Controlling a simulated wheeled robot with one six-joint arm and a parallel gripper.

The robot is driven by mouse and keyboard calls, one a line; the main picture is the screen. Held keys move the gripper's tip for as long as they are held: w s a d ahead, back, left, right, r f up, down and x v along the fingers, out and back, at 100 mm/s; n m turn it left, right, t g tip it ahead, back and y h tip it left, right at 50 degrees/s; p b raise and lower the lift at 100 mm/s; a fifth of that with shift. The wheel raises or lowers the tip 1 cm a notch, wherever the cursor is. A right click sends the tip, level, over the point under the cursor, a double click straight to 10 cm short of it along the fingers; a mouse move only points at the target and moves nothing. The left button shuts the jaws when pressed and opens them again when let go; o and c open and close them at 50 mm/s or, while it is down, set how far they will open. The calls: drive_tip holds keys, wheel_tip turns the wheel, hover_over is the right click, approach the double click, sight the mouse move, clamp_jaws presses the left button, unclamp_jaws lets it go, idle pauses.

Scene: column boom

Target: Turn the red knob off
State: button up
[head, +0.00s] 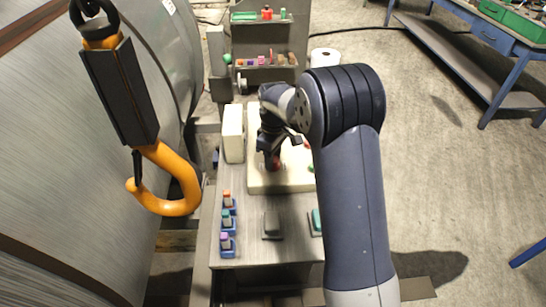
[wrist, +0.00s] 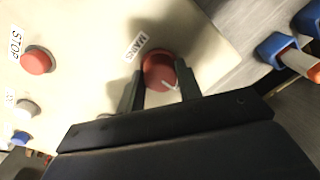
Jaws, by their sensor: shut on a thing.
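The red knob (wrist: 159,70) sits on a cream panel (wrist: 95,40) under a label reading "MAINS". It has a white pointer mark on its lower right part. My gripper (wrist: 160,88) is shut on the knob, with one dark finger on each side. In the head view my gripper (head: 272,150) points down onto the cream panel (head: 262,184), and a bit of the red knob (head: 272,166) shows below it. The lower edge of the knob is hidden by my gripper in the wrist view.
A red STOP button (wrist: 37,60), a white button (wrist: 27,108) and a blue one (wrist: 20,138) are on the same panel. Blue holders with coloured pieces (head: 228,222) stand at the bench's left. An orange hook (head: 170,185) hangs left of the bench.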

sight(274, 157)
drive_tip(key=o, duration=1)
drive_tip(key=shift+c, duration=0.2)
drive_tip(key=shift+r, duration=0.1)
wheel_tip(274, 157, up, 11)
drive_tip(key=shift+w+b, duration=0.2)
drive_tip(key=shift+b, duration=0.25)
drive_tip(key=shift+d+f, duration=0.1)
drive_tip(key=shift+f, duration=0.1)
drive_tip(key=f, duration=0.5)
drive_tip(key=f+p, duration=0.1)
drive_tip(key=f, duration=0.5)
drive_tip(key=shift+s, duration=0.2)
drive_tip(key=shift+r, duration=0.1)
